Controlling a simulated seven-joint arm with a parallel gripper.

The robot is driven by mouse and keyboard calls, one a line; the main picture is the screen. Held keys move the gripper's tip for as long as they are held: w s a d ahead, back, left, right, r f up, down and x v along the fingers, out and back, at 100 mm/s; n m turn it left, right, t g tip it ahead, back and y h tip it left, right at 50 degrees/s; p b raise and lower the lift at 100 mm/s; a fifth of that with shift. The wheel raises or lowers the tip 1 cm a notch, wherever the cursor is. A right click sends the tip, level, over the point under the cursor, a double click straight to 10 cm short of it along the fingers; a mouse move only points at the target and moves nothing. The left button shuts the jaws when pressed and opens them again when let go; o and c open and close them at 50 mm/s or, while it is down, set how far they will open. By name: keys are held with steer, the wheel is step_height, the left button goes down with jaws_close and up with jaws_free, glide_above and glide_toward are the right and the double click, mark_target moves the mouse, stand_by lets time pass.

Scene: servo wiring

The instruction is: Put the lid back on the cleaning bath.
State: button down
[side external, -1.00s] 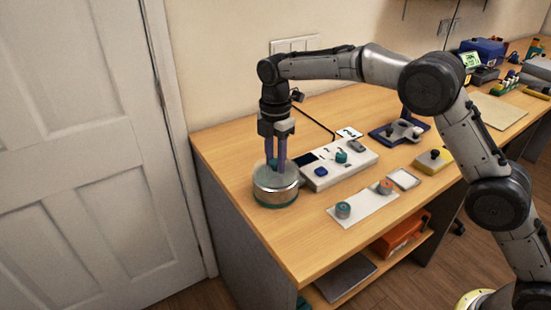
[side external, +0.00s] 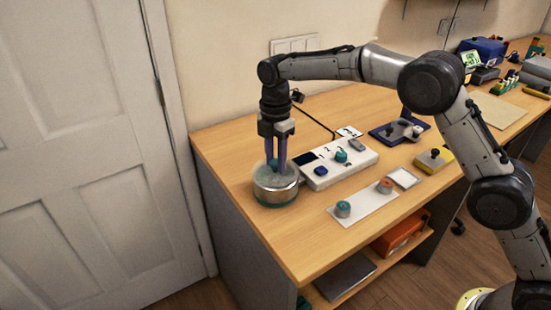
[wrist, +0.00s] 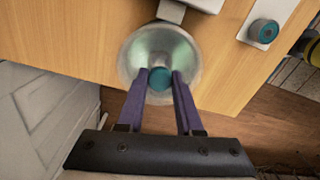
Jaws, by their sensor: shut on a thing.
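The cleaning bath (side external: 276,194) is a round metal tub with a teal base near the table's left edge. Its lid (wrist: 160,48) is a pale see-through disc with a teal knob (wrist: 160,78) in the middle. My gripper (wrist: 160,76) points down, its two purple fingers shut on the knob. In the side view my gripper (side external: 277,169) is right over the bath, with the lid at the bath's top. I cannot tell whether the lid rests fully on the rim. In the wrist view the lid covers most of the bath.
A white control box (side external: 340,164) with a blue button stands close to the bath's right. A white plate (side external: 362,207) with a teal knob and an orange knob lies in front. A yellow block (side external: 433,161) is farther right. The table's left edge is near the bath.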

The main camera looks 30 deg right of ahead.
steer(key=shift+c, duration=2.4)
jaws_free()
steer(key=o, duration=0.5)
steer(key=shift+r, duration=3.55)
jaws_close()
